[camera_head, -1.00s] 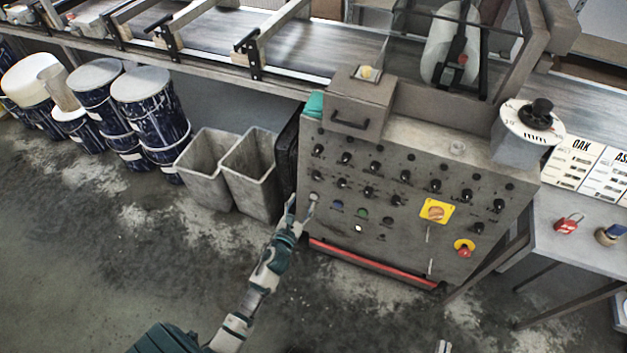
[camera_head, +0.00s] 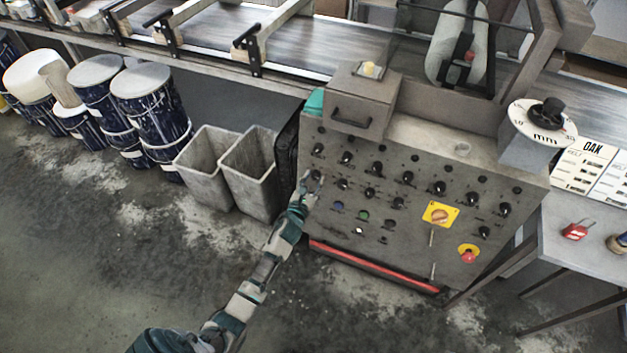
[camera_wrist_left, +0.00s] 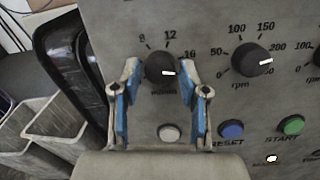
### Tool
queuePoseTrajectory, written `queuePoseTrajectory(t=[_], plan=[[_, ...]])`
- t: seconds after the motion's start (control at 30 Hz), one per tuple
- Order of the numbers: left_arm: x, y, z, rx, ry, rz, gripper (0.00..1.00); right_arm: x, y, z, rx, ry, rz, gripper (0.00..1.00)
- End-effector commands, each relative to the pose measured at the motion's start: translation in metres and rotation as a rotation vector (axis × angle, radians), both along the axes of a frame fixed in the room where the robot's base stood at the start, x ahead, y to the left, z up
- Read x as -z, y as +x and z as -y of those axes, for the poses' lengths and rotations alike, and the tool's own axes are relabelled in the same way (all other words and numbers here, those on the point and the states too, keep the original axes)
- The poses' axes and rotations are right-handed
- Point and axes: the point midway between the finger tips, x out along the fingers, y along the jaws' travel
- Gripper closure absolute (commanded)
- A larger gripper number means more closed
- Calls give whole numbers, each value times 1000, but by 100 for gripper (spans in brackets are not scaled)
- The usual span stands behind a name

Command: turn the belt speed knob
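A round black knob (camera_wrist_left: 160,68) with a white pointer mark shows in the left wrist view, on a scale reading 8, 12 and 16. Its pointer is turned to the right, near the 16 side. The label under it is too blurred to read surely. My left gripper (camera_wrist_left: 159,72) is open, with one blue-padded finger on each side of this knob and a small gap visible on both sides. In the head view my left gripper (camera_head: 309,184) is at the left edge of the grey control panel (camera_head: 405,222), largely covering this knob. My right gripper is out of view.
A second knob (camera_wrist_left: 251,60) with an rpm scale is to the right. A pale button (camera_wrist_left: 169,133), a blue reset button (camera_wrist_left: 231,130) and a green start button (camera_wrist_left: 291,125) sit below. Grey bins (camera_head: 207,168) stand left of the panel. A red emergency knob (camera_head: 468,256) is lower right.

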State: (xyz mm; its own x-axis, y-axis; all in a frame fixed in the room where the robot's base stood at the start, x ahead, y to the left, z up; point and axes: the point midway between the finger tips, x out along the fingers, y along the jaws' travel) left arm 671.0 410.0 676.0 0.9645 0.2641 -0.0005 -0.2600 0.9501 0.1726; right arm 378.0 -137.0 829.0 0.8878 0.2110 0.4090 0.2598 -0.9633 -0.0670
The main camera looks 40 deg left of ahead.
Motion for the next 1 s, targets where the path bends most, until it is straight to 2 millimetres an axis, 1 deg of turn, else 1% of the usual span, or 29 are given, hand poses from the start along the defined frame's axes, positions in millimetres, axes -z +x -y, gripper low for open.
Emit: queuePoseTrajectory(t=[0.03, 0.07, 0.1, 0.13, 0.37, 0.57, 0.77, 1.0], plan=[[0, 0, 0, 0, 0, 0, 77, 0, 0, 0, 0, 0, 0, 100], [0, 0, 0, 0, 0, 0, 84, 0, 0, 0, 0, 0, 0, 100], [0, 0, 0, 0, 0, 0, 94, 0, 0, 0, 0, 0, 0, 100], [0, 0, 0, 0, 0, 0, 100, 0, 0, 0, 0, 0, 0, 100], [0, 0, 0, -2, -9, 2, 100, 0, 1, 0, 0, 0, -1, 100], [0, 0, 1, -13, -69, 16, 100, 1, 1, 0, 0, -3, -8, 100], [0, 0, 1, -39, -200, 48, 100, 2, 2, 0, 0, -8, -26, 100], [-1, 0, 1, -79, -413, 99, 100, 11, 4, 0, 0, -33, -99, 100]])
